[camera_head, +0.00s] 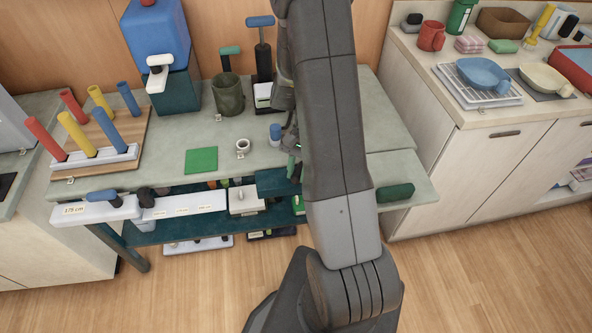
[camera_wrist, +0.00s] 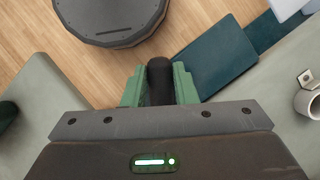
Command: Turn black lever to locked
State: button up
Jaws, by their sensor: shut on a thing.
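In the wrist view a short black, round-ended handle (camera_wrist: 160,78), which looks like the black lever, sits between the two green fingers of my gripper (camera_wrist: 159,88). The fingers touch it on both sides, so my gripper is shut on it at the bench's front edge. In the head view my arm covers the lever and most of my gripper; only a bit of green finger (camera_head: 291,166) shows. Which way the lever points, and any locked mark, cannot be told.
A teal panel (camera_wrist: 215,60) lies beside the gripper. A white mug (camera_head: 243,147), a green mat (camera_head: 201,160) and a dark green pot (camera_head: 228,94) stand on the bench. A dark green roll (camera_head: 395,193) lies at the right. A blue handle (camera_head: 101,195) is at the front left.

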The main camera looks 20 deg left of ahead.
jog(key=shift+n, duration=0.3)
jog(key=o, duration=1)
jog(key=shift+r, duration=0.1)
jog(key=v, duration=1.3)
jog(key=shift+w+r, duration=0.1)
jog(key=shift+r, duration=0.25)
jog(key=x, duration=1.4)
jog(key=shift+w, duration=0.1)
